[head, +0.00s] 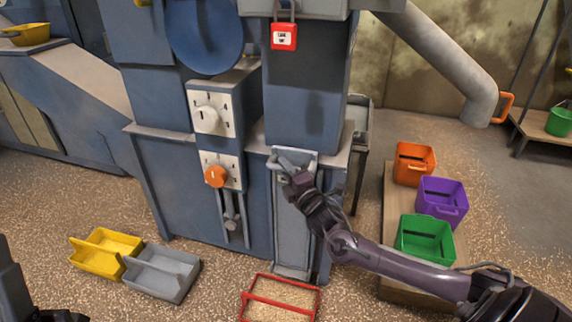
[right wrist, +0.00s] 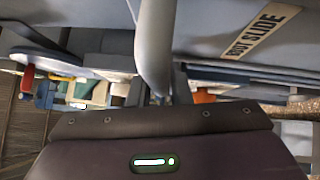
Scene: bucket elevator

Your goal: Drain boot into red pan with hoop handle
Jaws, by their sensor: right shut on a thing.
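The boot is the lower part of the blue-grey elevator casing (head: 262,228). A tall grey slide plate (head: 291,240) is on its front, with a grey bar handle at its top. My right gripper (head: 291,172) is shut on this handle, which shows as a grey bar (right wrist: 155,45) in the right wrist view. A label reading BOOT SLIDE (right wrist: 262,33) is there too. The red pan (head: 281,320) with a hoop handle across it sits on the floor below the slide, with tan grain inside.
A yellow pan (head: 92,262) and a grey pan (head: 175,278) lie on the grain-strewn floor at left. Orange (head: 414,150), purple (head: 456,187) and green (head: 409,239) bins stand on a board at right. Dials (head: 207,120) and a red lock tag (head: 284,46) are on the casing.

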